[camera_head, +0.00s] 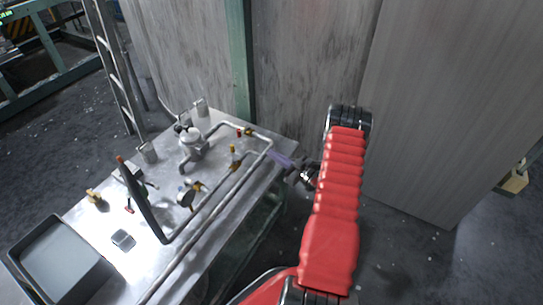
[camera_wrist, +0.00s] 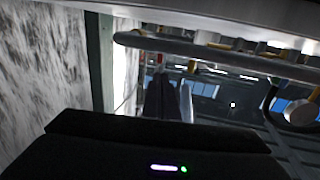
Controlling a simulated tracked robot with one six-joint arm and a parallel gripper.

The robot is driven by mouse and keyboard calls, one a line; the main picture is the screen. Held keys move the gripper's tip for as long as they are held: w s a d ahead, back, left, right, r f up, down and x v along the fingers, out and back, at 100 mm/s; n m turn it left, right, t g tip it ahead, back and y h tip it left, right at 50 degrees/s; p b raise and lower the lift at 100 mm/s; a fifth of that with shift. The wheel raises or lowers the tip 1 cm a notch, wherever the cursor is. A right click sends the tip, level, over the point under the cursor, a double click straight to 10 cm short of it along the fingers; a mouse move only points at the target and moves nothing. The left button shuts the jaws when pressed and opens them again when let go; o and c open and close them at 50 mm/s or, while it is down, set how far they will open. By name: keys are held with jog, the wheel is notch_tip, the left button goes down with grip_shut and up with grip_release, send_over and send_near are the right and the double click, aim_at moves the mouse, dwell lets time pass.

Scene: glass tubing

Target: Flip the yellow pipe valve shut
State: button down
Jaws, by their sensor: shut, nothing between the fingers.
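A yellow-handled valve (camera_head: 233,150) stands upright on the pipework near the far right part of the metal table. A second valve with red and yellow parts (camera_head: 244,131) sits on the pipe behind it. My gripper (camera_head: 283,160) is at the table's right edge, just right of the pipe bend and apart from the yellow valve. Its fingers are shut and empty; they also show in the wrist view (camera_wrist: 168,97). There, a yellow part (camera_wrist: 192,66) and a red part (camera_wrist: 159,59) show beyond the fingertips, below a grey pipe (camera_wrist: 205,49). I cannot tell which valve each belongs to.
A grey wall panel (camera_head: 450,110) stands behind my arm. Floor is open right of the table.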

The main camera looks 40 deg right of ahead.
jog(key=w+a+r+g+h, duration=0.1)
jog(key=w+r+g+h, duration=0.1)
jog(key=w+r, duration=0.45)
jog(key=w+a+r+g+h, duration=0.15)
jog(key=w+r, duration=0.25)
jog(key=r, duration=0.6)
jog(key=s+a+r+g+h, duration=0.1)
jog(key=a+r, duration=0.3)
jog(key=r, duration=0.3)
jog(key=s+a+r+g+h, duration=0.2)
jog(key=a+r, duration=0.2)
jog(key=r, duration=0.3)
jog(key=s+a+r+m+g, duration=0.2)
jog(key=s+a+r, duration=0.3)
jog(key=s+a, duration=0.15)
jog(key=s+a+r+g+y, duration=0.1)
jog(key=s+a+g+y, duration=0.1)
jog(key=s+a, duration=0.8)
jog(key=s+a+g+y, duration=0.1)
jog(key=s+a, duration=0.9)
jog(key=s, duration=0.6)
jog(key=shift+s+a+r+g+y, duration=0.15)
jog(key=shift+a+r+g+y, duration=0.2)
